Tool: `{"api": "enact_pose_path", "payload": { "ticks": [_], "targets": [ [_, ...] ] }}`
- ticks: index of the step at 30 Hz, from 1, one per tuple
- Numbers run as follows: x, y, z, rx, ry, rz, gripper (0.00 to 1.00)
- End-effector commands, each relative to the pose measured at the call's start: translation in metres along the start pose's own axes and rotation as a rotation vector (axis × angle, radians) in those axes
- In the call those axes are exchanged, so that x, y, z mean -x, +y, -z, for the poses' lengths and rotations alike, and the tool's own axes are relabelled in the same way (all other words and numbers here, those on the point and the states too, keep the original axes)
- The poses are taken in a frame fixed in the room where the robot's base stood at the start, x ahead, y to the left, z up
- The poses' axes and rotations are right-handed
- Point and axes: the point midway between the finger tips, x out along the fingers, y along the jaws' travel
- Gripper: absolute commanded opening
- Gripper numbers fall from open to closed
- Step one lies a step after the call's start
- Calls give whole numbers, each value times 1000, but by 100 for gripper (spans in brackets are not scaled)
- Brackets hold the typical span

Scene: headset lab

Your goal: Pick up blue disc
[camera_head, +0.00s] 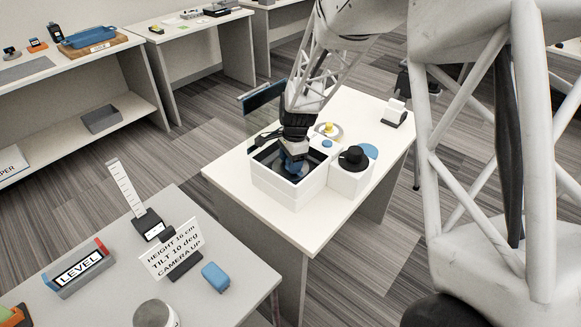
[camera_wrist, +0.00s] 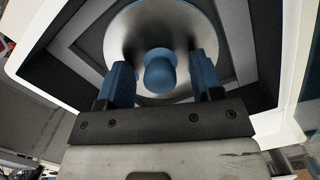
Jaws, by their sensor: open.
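In the wrist view, a round metallic disc (camera_wrist: 126,38) with a blue knob (camera_wrist: 160,72) at its middle lies inside a dark-lined box. My gripper (camera_wrist: 162,68) is open, with one blue finger on each side of the knob; I cannot tell whether they touch it. A blue round piece (camera_head: 369,151) shows behind a black knob on the white block to the right. A small blue round piece (camera_head: 327,143) sits behind the box.
The box walls stand close around my gripper. A white block with a black knob (camera_head: 353,158) stands to its right, and a yellow knob (camera_head: 329,127) behind. A small white stand (camera_head: 395,113) is at the table's far right. The table's front left corner is clear.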

Motion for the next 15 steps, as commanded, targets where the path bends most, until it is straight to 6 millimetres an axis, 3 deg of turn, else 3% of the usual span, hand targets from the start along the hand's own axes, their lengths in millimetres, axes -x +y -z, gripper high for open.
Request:
{"api": "enact_pose_path", "payload": {
  "ticks": [5,15],
  "targets": [
    [0,0,0,0,0,0,60],
    [0,0,0,0,0,0,10]
  ]
}}
